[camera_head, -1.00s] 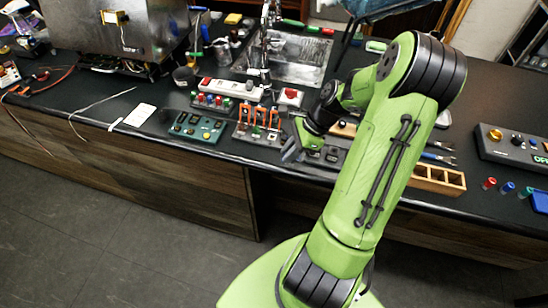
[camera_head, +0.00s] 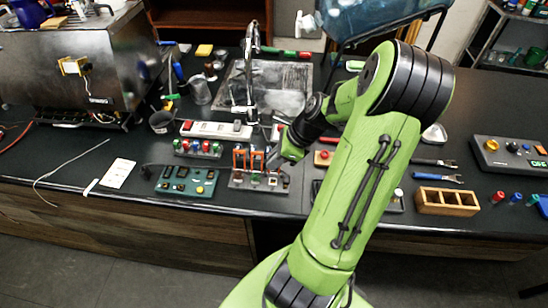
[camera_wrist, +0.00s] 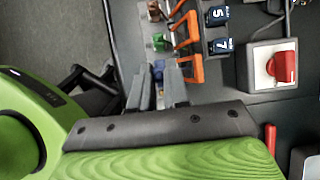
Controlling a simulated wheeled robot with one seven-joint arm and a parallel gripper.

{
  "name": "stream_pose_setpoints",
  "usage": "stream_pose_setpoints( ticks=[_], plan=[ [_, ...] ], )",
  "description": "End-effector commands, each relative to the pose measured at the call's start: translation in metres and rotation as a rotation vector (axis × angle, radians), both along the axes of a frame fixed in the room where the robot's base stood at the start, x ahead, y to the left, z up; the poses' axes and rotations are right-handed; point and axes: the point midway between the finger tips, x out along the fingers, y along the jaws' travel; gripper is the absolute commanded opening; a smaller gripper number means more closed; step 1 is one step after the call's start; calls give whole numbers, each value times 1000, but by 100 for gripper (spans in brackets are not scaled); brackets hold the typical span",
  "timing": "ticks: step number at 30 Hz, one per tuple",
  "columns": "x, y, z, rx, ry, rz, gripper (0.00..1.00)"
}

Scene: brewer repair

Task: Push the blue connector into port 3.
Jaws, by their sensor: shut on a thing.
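The blue connector (camera_wrist: 158,67) shows in the wrist view between the tips of my gripper (camera_wrist: 160,80), whose two grey fingers are shut on it. A green connector (camera_wrist: 160,42) and a brown connector (camera_wrist: 153,12) sit in line beyond it on the grey port panel (camera_wrist: 128,35). Orange levers (camera_wrist: 192,68) stand beside this row. In the head view, my gripper (camera_head: 275,160) is at the right end of the same panel (camera_head: 240,184). The blue connector cannot be made out there. Port 3 has no readable label, and I cannot tell how deep the connector sits.
A grey box with a red knob (camera_wrist: 282,66) stands right of the fingers in the wrist view, near black blocks marked 5 and 7 (camera_wrist: 222,46). A green switch board (camera_head: 187,182) lies left of the panel. A wooden tray (camera_head: 447,202) stands at the right.

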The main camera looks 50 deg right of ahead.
Motion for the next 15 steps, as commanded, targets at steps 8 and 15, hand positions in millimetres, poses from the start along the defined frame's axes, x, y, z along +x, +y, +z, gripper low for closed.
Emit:
stream_pose_setpoints(
  ticks=[8, 15],
  plan=[
    [0, 0, -26, -1, -1, 0, 0],
    [0, 0, -46, -1, 0, 0, 0]
  ],
)
